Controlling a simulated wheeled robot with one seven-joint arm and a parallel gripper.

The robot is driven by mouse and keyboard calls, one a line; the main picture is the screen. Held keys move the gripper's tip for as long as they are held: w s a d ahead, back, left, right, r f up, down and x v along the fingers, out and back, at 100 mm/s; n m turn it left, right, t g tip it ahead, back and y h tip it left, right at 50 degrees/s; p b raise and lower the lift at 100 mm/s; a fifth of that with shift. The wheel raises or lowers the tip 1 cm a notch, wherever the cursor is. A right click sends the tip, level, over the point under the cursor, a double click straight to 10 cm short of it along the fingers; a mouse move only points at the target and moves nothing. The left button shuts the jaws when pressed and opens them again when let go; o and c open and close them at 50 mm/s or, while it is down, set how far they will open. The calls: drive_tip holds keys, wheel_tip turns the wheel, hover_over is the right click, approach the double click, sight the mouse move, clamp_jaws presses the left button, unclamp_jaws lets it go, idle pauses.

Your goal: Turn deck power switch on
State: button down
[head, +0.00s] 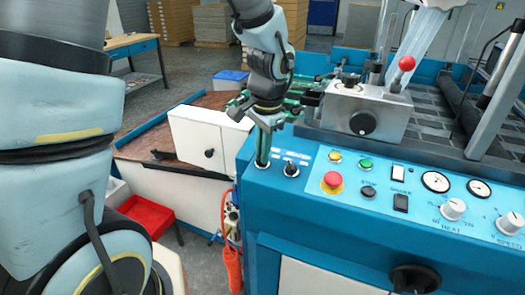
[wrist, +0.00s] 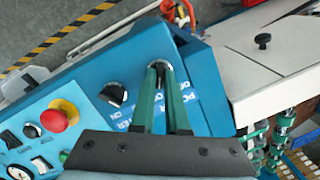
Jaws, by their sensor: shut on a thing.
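My gripper (head: 263,153) points down at the left end of the blue control deck (head: 275,205). It is shut on the deck power switch (head: 262,165), the leftmost rotary switch; only its rim shows. In the wrist view the two green fingers (wrist: 160,72) close around the switch (wrist: 158,64) and hide its knob, so its angle cannot be told. White lettering beside it is partly covered, with "PO" and "ON" readable. A second black rotary switch (head: 291,169) sits just to its right, apart from the fingers; it also shows in the wrist view (wrist: 113,94).
A red emergency button (head: 332,180), small buttons, gauges and white knobs (head: 453,209) lie to the right on the deck. A metal block with a black knob (head: 362,123) stands behind. An orange handset (head: 232,262) hangs at the left side.

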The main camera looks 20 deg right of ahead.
drive_tip(key=c, duration=0.9)
unclamp_jaws()
drive_tip(key=shift+s+a+f, duration=0.15)
drive_tip(key=shift+a+f, duration=0.05)
drive_tip(key=shift+f, duration=0.1)
drive_tip(key=r, duration=0.3)
drive_tip(key=r+b, duration=0.1)
drive_tip(key=r, duration=0.7)
drive_tip(key=shift+s+d+r, duration=0.15)
drive_tip(key=shift+s+d, duration=0.15)
drive_tip(key=shift+s, duration=0.05)
drive_tip(key=w+a+f+n, duration=0.1)
drive_tip(key=a+f+n, duration=0.2)
drive_tip(key=a, duration=0.5)
drive_tip(key=a+f+n, duration=0.3)
drive_tip(key=a+n, duration=0.3)
drive_tip(key=a, duration=0.3)
drive_tip(key=w+a+f+n, duration=0.1)
drive_tip(key=a+f+n, duration=0.2)
drive_tip(key=a, duration=0.6)
drive_tip(key=shift+w+f+n+h, duration=0.1)
drive_tip(key=shift+w+n+h, duration=0.25)
drive_tip(key=shift+n, duration=0.35)
